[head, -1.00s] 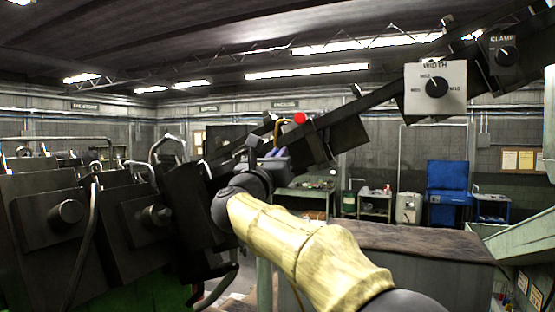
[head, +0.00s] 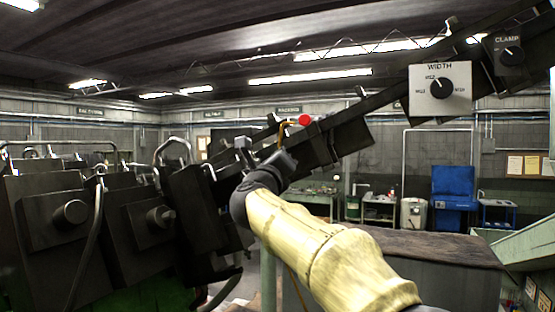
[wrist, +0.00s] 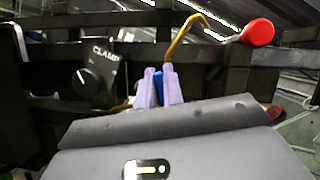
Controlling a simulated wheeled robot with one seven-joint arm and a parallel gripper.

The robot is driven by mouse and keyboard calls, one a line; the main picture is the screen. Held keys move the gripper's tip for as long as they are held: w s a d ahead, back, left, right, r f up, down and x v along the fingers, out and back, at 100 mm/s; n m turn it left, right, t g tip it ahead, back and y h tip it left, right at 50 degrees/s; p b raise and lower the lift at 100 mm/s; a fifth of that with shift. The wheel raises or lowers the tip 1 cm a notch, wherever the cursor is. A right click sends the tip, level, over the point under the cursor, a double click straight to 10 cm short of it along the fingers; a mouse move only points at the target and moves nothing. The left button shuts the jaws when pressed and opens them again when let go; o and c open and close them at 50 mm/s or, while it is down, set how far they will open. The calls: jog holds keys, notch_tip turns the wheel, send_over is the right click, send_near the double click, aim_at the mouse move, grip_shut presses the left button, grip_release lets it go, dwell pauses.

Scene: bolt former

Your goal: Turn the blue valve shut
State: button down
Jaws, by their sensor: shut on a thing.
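In the wrist view, the blue valve (wrist: 158,87) shows as a narrow blue strip between the two pale purple fingers of my gripper (wrist: 159,76). The fingers are shut on it from both sides and hide most of it, so how far it is turned cannot be told. In the head view, my gripper (head: 262,160) is at the dark machine's slanted rail. Its fingers and the valve are hidden there behind my wrist.
A red knob (wrist: 257,32) on a bent yellow lever (wrist: 186,35) stands close to the right of my fingers; the red knob also shows in the head view (head: 305,119). A CLAMP dial (wrist: 85,78) is to the left. A WIDTH dial (head: 437,88) sits higher along the rail.

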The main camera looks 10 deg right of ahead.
dwell(0.3)
jog(key=c, duration=1.5)
grip_release()
jog(key=shift+f, duration=0.1)
